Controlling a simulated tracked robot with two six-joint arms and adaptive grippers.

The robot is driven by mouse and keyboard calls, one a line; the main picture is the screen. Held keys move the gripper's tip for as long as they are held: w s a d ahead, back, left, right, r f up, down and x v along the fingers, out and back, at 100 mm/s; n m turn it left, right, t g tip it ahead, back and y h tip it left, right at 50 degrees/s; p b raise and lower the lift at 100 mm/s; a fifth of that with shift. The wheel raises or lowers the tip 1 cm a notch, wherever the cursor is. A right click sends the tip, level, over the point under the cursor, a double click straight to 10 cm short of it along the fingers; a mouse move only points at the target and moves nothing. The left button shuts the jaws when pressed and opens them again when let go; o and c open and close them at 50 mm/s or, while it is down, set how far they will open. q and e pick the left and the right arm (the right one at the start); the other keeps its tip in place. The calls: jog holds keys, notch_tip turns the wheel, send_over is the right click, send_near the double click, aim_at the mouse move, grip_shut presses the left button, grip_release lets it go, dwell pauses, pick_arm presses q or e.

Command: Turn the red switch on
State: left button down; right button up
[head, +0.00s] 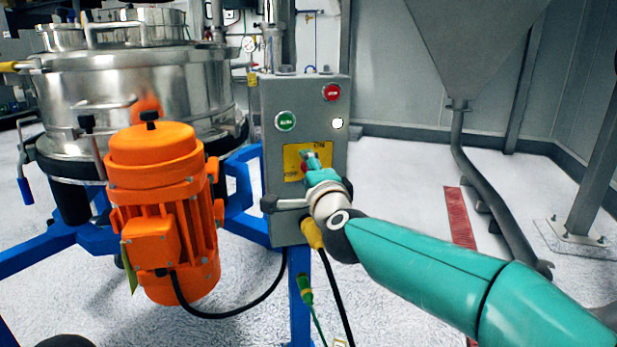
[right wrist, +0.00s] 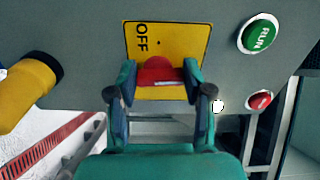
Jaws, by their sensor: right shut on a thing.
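The red switch (right wrist: 158,72) sits on a yellow plate (right wrist: 165,34) marked OFF, on the front of a grey control box (head: 268,160). The switch's exact angle is hard to read. My left gripper is not in view.
The box also carries a green RUN button (head: 286,121), a red stop button (head: 331,92) and a white light (head: 338,123). An orange motor (head: 158,205) and a steel sifter (head: 130,85) stand left. A hopper (head: 475,45) hangs at right; floor there is mostly clear.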

jog(key=shift+w+d+f+m, duration=0.15)
jog(key=shift+d+m, duration=0.1)
jog(key=shift+m, duration=0.35)
jog(key=o, duration=1.2)
jog(key=shift+c, duration=0.2)
jog(key=shift+a, duration=0.1)
jog(key=v, duration=1.2)
